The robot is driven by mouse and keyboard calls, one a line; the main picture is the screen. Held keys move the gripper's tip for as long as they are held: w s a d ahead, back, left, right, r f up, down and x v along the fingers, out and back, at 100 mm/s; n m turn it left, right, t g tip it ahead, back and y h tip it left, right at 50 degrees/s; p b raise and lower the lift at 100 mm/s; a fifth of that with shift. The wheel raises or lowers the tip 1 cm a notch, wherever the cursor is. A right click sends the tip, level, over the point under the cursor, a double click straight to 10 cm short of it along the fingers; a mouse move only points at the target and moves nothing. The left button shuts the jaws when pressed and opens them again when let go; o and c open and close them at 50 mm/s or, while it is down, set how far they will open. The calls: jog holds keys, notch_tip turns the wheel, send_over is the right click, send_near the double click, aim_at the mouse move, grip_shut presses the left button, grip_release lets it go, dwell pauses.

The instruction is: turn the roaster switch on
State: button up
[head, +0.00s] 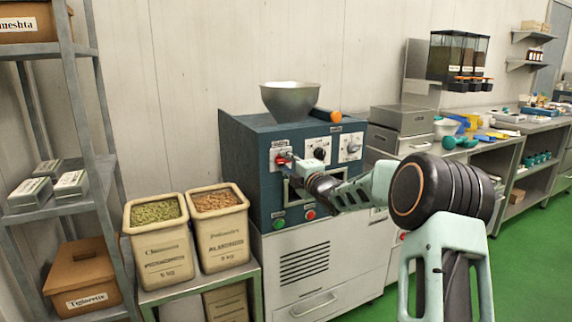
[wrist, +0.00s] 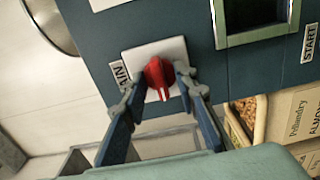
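The roaster (head: 246,160) is a dark blue machine on a light metal cabinet. Its main switch, a red knob (wrist: 157,75) on a white plate with a "MAIN" label, also shows in the head view (head: 282,159). In the wrist view the knob's white mark points toward the lower edge of the picture, which is the panel's left side. My gripper (wrist: 161,80) has one finger on each side of the knob, both close against it. In the head view my gripper (head: 291,164) covers part of the panel.
Below the switch are a green button (head: 279,223) and a red button (head: 310,215). A metal bowl (head: 289,99) tops the roaster. Green floor is free at the right.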

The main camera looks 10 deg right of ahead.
jog(key=shift+c, duration=0.3)
grip_shut()
jog(key=m, duration=0.3)
jog(key=shift+m+p, duration=0.4)
jog(key=m+p, duration=0.1)
jog(key=m, duration=0.2)
jog(key=shift+m, duration=0.3)
jog(key=m+p, duration=0.2)
jog(key=m, duration=0.3)
jog(key=shift+m, duration=0.3)
jog(key=shift+m+p, duration=1.2)
jog(key=shift+m, duration=1.3)
